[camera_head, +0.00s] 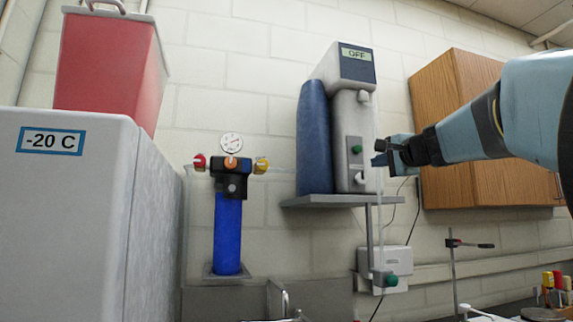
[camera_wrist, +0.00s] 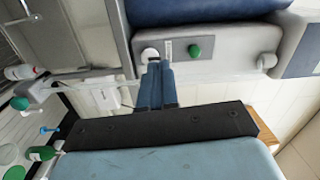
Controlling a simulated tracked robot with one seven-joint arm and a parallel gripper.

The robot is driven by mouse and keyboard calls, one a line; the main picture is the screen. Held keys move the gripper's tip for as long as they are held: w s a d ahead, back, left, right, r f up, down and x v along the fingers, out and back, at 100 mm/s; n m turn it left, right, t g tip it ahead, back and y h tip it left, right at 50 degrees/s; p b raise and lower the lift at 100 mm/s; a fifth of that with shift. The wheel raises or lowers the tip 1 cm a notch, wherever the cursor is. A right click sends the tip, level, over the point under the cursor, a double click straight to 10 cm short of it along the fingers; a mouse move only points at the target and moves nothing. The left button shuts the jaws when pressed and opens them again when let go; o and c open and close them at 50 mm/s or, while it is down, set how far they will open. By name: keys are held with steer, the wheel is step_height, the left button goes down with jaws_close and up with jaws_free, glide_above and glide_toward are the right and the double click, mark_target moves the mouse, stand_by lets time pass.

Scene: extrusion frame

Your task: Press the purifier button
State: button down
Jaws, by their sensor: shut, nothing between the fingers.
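The purifier (camera_head: 350,115) is a grey-white unit with a blue side, standing on a wall shelf. Its display (camera_head: 356,55) reads OFF. A green button (camera_head: 357,150) sits on a grey front panel, above a white knob-like part (camera_head: 360,178). In the wrist view the purifier appears sideways, with the green button (camera_wrist: 195,51) and the white round part (camera_wrist: 150,54). My gripper (camera_head: 378,160) is shut and empty, in front of the panel's right side. In the wrist view its fingertips (camera_wrist: 157,65) overlap the white part's edge, to the left of the green button. Contact cannot be told.
The grey shelf (camera_head: 310,201) lies under the purifier. A wooden cabinet (camera_head: 440,110) is close on the right, behind my arm. A blue filter (camera_head: 228,232) with a gauge hangs to the left. A white box (camera_head: 388,262) and green-tipped tube are below.

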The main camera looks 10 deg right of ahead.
mark_target(357, 153)
steer(key=shift+m+t+h, duration=0.4)
steer(key=shift+m+t, duration=0.2)
steer(key=shift+m, duration=0.3)
steer(key=d+r, duration=0.1)
steer(key=r, duration=0.1)
steer(key=d+r, duration=0.2)
steer(key=shift+d+r, duration=0.1)
steer(key=shift+d, duration=0.15)
steer(key=w, duration=0.4)
steer(key=w+r, duration=0.1)
steer(key=w, duration=0.4)
steer(key=w+r, duration=0.1)
steer(key=w, duration=0.3)
steer(key=shift+w+a, duration=0.1)
steer(key=shift+w, duration=0.3)
